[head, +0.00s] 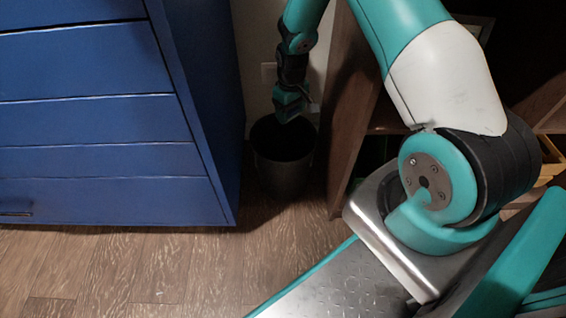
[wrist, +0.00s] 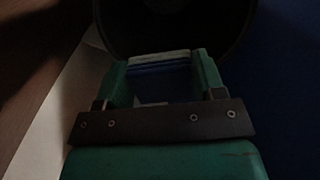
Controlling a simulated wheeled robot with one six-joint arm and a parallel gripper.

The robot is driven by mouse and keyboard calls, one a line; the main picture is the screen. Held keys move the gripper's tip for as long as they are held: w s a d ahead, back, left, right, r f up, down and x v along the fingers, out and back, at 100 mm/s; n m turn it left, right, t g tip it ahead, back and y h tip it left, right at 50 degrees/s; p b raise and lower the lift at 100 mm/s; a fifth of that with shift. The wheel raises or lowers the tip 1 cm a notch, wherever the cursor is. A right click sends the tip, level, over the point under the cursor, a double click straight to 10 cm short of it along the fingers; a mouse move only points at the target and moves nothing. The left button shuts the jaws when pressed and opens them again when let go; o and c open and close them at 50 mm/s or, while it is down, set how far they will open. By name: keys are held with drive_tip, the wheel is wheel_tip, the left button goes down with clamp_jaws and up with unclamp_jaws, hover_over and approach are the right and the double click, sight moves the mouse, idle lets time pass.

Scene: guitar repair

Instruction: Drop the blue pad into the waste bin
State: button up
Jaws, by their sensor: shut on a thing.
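The waste bin (head: 283,168) is a dark round bin on the floor, between the blue cabinet and the dark wooden shelf. My gripper (head: 291,108) is over the bin's opening in the head view. In the wrist view my gripper (wrist: 162,75) is shut on the blue pad (wrist: 160,70), which has a pale edge and spans the space between the green fingers. The dark bin's round opening (wrist: 185,25) shows beyond the fingertips. The pad is not clear in the head view, and the bin's inside is too dark to make out.
The blue drawer cabinet (head: 100,120) stands close on the bin's left. The brown shelf unit (head: 352,110) stands close on its right, and a pale wall (head: 255,45) is behind. The wooden floor (head: 130,265) in front is clear.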

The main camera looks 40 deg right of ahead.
wheel_tip(320, 180, down, 3)
drive_tip(key=shift+r+b, duration=0.1)
drive_tip(key=shift+b, duration=0.8)
drive_tip(key=o, duration=0.9)
drive_tip(key=shift+r, duration=0.1)
wheel_tip(320, 180, up, 8)
drive_tip(key=p, duration=0.4)
drive_tip(key=shift+f, duration=0.2)
drive_tip(key=shift+f, duration=0.1)
